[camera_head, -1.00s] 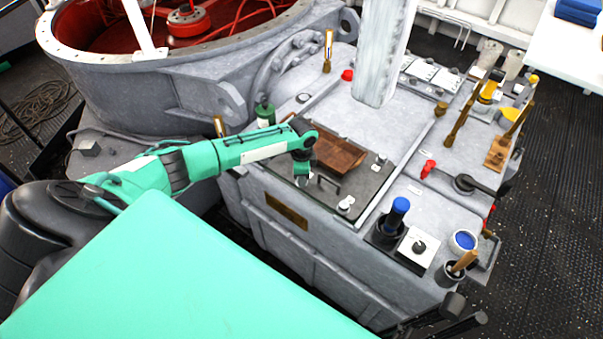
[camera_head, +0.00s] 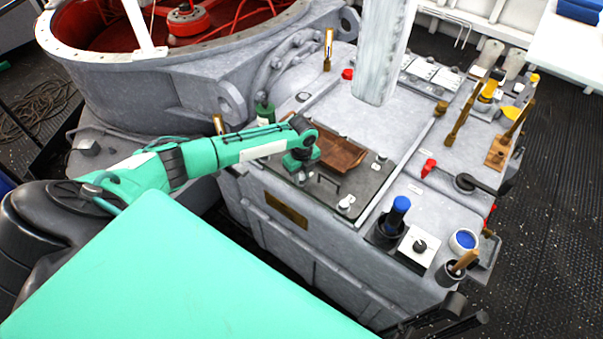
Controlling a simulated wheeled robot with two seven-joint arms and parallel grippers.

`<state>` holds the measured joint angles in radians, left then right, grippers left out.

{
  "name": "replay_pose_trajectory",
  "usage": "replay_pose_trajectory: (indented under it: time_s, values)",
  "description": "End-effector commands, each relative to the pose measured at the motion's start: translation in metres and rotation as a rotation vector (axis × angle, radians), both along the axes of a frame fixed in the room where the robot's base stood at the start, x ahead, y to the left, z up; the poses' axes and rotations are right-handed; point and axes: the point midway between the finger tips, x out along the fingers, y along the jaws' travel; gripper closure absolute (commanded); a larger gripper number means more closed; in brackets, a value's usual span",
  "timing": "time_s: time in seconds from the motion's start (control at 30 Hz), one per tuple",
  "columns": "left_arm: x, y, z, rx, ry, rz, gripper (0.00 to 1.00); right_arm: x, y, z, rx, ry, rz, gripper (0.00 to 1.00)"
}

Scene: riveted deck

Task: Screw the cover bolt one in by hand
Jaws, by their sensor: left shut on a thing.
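My left arm comes in from the left, and my left gripper (camera_head: 301,178) points down at the left front part of the dark cover plate (camera_head: 372,187). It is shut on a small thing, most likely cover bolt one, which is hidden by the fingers. Whether the bolt sits in its hole cannot be seen. A silver bolt-like fitting (camera_head: 346,202) stands at the plate's near corner, and another (camera_head: 381,157) at its right far corner. A dark handle (camera_head: 328,182) rises from the plate just right of the gripper. My right gripper is not in view.
A brown wooden tray (camera_head: 342,156) lies on the plate right behind the gripper. A green bottle (camera_head: 265,112) stands beyond my forearm. A blue-topped tool (camera_head: 398,212) stands in a dark holder to the right, near a white block with a black knob (camera_head: 419,246).

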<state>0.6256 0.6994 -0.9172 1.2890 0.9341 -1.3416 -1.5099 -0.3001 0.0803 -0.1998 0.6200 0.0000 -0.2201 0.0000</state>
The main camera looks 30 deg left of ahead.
Motion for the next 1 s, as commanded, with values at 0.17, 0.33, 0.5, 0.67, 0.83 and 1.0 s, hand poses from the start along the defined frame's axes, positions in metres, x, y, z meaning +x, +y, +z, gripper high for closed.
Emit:
replay_pose_trajectory:
  time_s: [0.17, 0.33, 0.5, 0.67, 0.83, 1.0]
  values:
    - [0.003, 0.001, 0.003, -0.001, -0.009, -0.165, 0.95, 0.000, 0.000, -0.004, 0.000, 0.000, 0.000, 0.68]
    - [0.004, 0.001, 0.004, 0.000, -0.010, -0.327, 0.94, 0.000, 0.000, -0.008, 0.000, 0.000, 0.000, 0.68]
    - [0.003, 0.001, 0.004, 0.000, -0.010, -0.488, 0.94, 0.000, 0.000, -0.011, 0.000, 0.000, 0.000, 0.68]
    - [0.004, 0.001, 0.004, 0.002, -0.011, -0.640, 0.94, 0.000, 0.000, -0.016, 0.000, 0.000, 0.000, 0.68]
    - [0.004, 0.001, 0.004, 0.001, -0.011, -0.801, 0.94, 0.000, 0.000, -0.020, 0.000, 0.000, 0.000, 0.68]
    - [0.004, 0.001, 0.004, 0.002, -0.010, -0.962, 0.94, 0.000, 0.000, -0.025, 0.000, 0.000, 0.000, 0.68]
